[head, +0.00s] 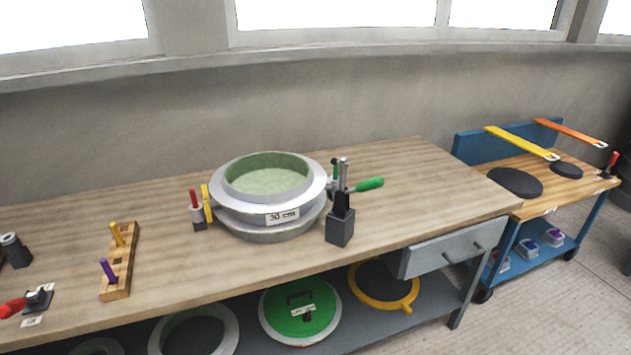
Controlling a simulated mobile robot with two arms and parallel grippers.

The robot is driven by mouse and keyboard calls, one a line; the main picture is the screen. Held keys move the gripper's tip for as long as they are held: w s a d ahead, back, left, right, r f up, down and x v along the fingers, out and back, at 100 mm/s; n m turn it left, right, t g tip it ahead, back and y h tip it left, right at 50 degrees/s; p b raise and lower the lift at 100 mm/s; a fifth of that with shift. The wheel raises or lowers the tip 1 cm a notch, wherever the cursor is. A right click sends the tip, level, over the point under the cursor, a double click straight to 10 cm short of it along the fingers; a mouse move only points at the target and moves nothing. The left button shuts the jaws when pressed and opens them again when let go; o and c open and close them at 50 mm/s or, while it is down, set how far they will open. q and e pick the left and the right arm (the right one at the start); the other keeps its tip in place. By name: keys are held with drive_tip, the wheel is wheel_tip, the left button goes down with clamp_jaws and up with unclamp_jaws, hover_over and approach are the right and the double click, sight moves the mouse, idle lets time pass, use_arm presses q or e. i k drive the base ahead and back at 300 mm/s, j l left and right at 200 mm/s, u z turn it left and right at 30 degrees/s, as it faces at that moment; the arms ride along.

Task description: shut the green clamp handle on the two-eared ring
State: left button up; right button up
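A round grey mould (268,235) with a pale green inside and a "30 cm" label stands on the wooden bench. A wide grey ring (232,200) lies around its top; its ears are hard to make out. The green clamp handle (370,184) sticks out nearly level to the right, away from the ring. It belongs to a clamp on a dark block (340,229) at the mould's right side. A clamp with an upright red handle (194,198) and a yellow part (207,203) stands at the left side. Neither of my grippers is in view.
A wooden rack (121,262) with yellow and purple pegs and a red-handled clamp (30,303) lie on the left. The bench (420,205) is clear right of the mould. A blue cart (505,255) stands beyond its right end. Lids and rings lie on the shelf below.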

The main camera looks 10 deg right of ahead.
sight(375, 183)
drive_tip(key=i+l+u, duration=0.1)
drive_tip(key=l+u, duration=1.15)
drive_tip(key=u, duration=0.15)
drive_tip(key=k, duration=0.05)
